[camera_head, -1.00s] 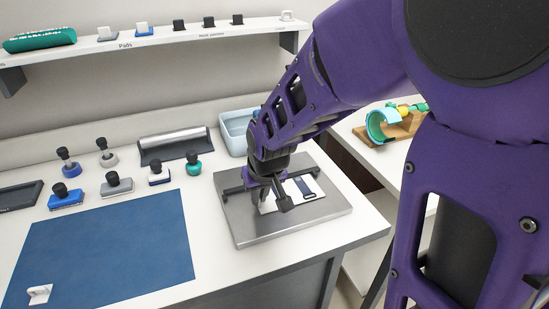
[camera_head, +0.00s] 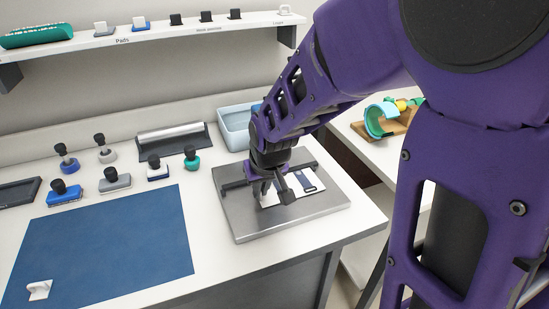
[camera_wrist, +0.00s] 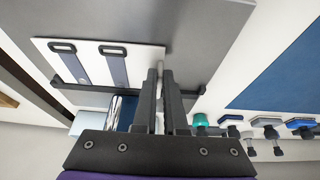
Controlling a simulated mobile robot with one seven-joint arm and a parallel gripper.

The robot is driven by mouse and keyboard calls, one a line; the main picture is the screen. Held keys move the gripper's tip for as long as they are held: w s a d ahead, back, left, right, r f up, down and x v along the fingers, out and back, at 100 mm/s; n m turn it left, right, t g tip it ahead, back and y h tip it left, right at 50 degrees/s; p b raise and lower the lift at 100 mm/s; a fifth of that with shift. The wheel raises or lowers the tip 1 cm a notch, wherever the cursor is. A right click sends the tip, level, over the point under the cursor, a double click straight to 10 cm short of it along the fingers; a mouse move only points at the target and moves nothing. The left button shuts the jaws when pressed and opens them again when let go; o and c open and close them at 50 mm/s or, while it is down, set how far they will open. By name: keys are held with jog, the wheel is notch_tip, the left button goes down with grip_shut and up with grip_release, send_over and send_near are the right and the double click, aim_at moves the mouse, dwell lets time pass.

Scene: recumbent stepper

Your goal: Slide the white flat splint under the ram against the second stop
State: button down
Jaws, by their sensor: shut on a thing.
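The white flat splint (camera_head: 312,193) lies on a grey metal plate (camera_head: 250,228), with dark blue straps across it. In the wrist view the splint (camera_wrist: 83,71) shows two straps with dark buckles. My gripper (camera_head: 272,192) is low over the plate at the splint's left part. In the wrist view my gripper's fingers (camera_wrist: 165,75) are close together on the splint's edge, with a thin white strip between them. A dark crossbar (camera_head: 235,184) spans the plate, partly hidden by my gripper. I cannot tell which part is the ram or the second stop.
A pale blue bin (camera_head: 235,130) stands behind the plate. Several stamps, such as a green one (camera_head: 192,160), stand to the left, behind a blue mat (camera_head: 110,245). A teal curved piece (camera_head: 378,121) on a wooden base is on the surface at right.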

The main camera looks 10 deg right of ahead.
dwell(0.4)
jog(key=c, duration=0.9)
grip_release()
jog(key=shift+o, duration=0.2)
jog(key=shift+o, duration=1.4)
jog(key=p+v, duration=0.4)
jog(key=v, duration=0.3)
jog(key=shift+p, duration=0.4)
jog(key=shift+r, duration=0.1)
